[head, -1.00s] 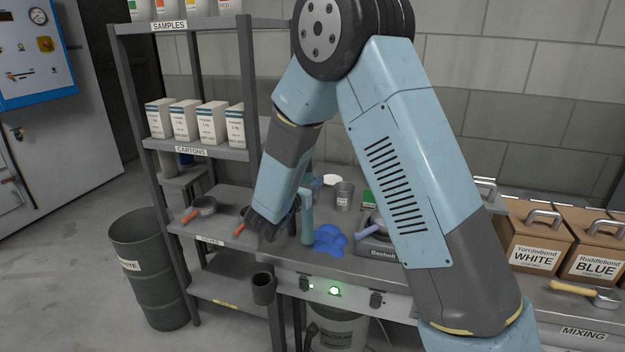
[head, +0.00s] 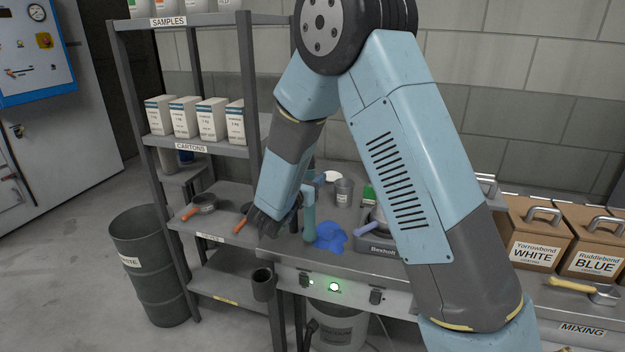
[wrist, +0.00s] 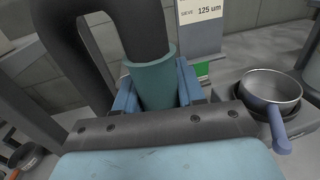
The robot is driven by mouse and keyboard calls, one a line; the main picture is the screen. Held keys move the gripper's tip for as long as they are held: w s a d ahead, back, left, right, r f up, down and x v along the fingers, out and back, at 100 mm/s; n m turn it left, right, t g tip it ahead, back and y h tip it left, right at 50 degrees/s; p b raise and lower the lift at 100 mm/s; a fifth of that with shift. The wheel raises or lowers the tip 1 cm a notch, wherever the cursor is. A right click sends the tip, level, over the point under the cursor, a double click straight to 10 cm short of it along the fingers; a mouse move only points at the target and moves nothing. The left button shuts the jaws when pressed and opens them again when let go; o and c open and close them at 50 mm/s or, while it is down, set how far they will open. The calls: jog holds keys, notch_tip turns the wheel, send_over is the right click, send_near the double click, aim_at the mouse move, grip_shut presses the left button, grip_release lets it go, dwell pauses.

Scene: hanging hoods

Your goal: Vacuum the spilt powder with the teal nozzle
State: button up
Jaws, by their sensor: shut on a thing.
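My gripper (wrist: 157,88) is shut on the teal nozzle (wrist: 152,78), with its blue fingers on either side. A thick black hose (wrist: 140,25) runs from the nozzle in the wrist view. In the head view the teal nozzle (head: 309,212) stands roughly upright over the steel bench (head: 290,250). The spilt blue powder (head: 330,237) lies on the bench just to the right of its lower end. I cannot tell whether the nozzle touches the bench or powder. The powder does not show in the wrist view.
A pan with a blue handle (wrist: 272,98) sits right of the nozzle, at the scale (head: 380,248). A grey cup (head: 344,192) stands behind the powder. My arm covers part of the bench.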

jog(key=s+d, duration=0.3)
jog(key=d, duration=0.5)
dwell(1.2)
jog(key=shift+r, duration=0.1)
jog(key=shift+w, duration=0.15)
dwell(0.4)
jog(key=x, duration=0.4)
jog(key=shift+w+a, duration=0.25)
jog(key=shift+w, duration=0.05)
dwell(0.5)
jog(key=shift+a, duration=0.1)
dwell(0.4)
jog(key=w+a, duration=0.3)
jog(key=a, duration=0.5)
jog(key=shift+a, duration=0.25)
dwell(1.1)
jog(key=shift+w+d, duration=0.1)
dwell(0.5)
